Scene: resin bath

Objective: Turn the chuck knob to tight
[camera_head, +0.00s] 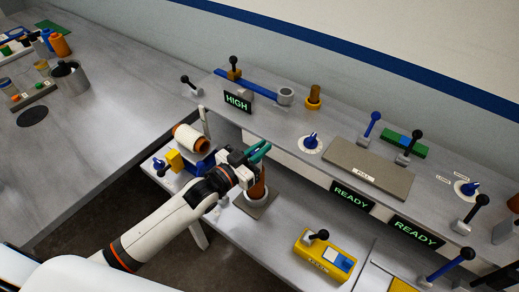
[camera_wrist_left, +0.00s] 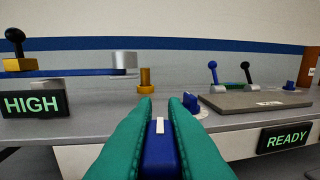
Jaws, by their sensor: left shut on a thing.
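My left gripper (camera_head: 262,152) has teal fingers and reaches in from the left, above the front bench. In the left wrist view its fingers (camera_wrist_left: 158,140) are closed around the chuck knob (camera_wrist_left: 160,155), a blue block with a white pointer line on top. The fingers touch it on both sides. In the head view the fingers and wrist hide this knob, and I see no tight mark near it. A reddish-brown cylinder (camera_head: 259,188) stands just below the fingers. My right gripper is not in view.
The back shelf carries another blue knob on a white dial (camera_head: 310,142), a grey plate (camera_head: 367,172), a brass post (camera_head: 314,97) and a HIGH sign (camera_head: 238,102). A roll (camera_head: 189,138) stands left of my wrist. A yellow box (camera_head: 325,256) sits right on the lower bench.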

